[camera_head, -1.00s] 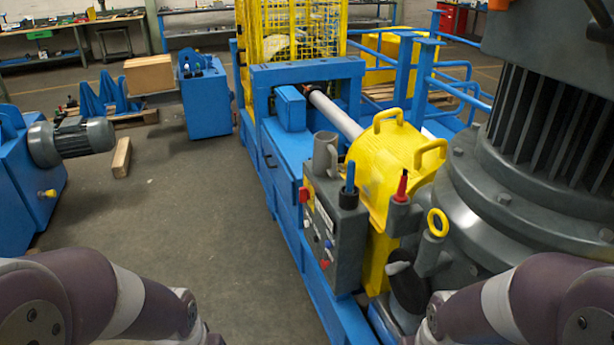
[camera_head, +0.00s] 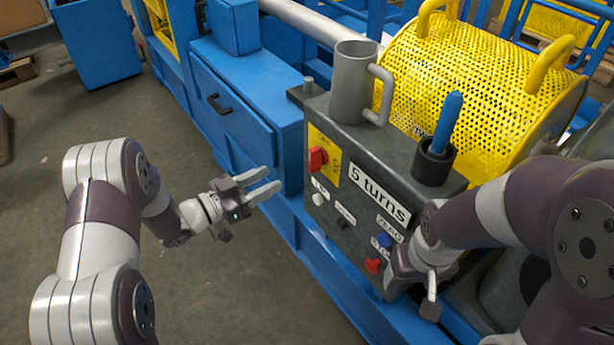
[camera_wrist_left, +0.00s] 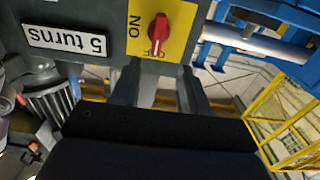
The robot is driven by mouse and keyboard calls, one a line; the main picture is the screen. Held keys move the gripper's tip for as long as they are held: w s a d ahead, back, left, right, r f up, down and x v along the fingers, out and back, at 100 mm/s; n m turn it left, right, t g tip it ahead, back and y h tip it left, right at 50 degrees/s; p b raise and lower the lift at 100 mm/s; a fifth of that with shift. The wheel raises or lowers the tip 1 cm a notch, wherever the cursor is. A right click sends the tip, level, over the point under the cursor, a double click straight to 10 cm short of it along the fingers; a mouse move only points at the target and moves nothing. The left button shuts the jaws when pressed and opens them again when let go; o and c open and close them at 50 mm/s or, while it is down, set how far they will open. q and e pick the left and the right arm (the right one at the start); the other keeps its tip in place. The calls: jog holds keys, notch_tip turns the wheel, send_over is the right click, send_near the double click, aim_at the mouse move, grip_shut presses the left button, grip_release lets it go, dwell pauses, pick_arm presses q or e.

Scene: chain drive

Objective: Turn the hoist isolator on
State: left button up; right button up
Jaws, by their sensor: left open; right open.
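The hoist isolator is a red rotary knob (camera_head: 317,158) on a yellow plate (camera_head: 325,145), on the left part of the grey control box (camera_head: 365,140). In the left wrist view the red knob (camera_wrist_left: 158,28) lies lengthwise, one end by the OFF lettering; ON is printed to its left. My left gripper (camera_head: 270,181) is open and empty, left of the box and apart from the knob. In the left wrist view its open fingers (camera_wrist_left: 157,80) point toward the plate, with the knob ahead between them. My right gripper (camera_head: 430,292) is by the box's lower right, its fingers partly hidden.
The box face has a "5 turns" label (camera_head: 380,195), a white button (camera_head: 318,199), a blue button (camera_head: 385,241) and a red one (camera_head: 373,266). A grey mug-like cup (camera_head: 351,80) and a blue-handled tool in a holder (camera_head: 447,122) stand on top.

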aim_at(310, 159)
pick_arm(q)
jog(key=x, duration=0.6)
jog(key=b+x, duration=0.1)
jog(key=x, duration=0.4)
jog(key=shift+d+r+b, duration=0.25)
jog(key=shift+d+b, duration=0.05)
jog(key=shift+d, duration=0.1)
grip_shut()
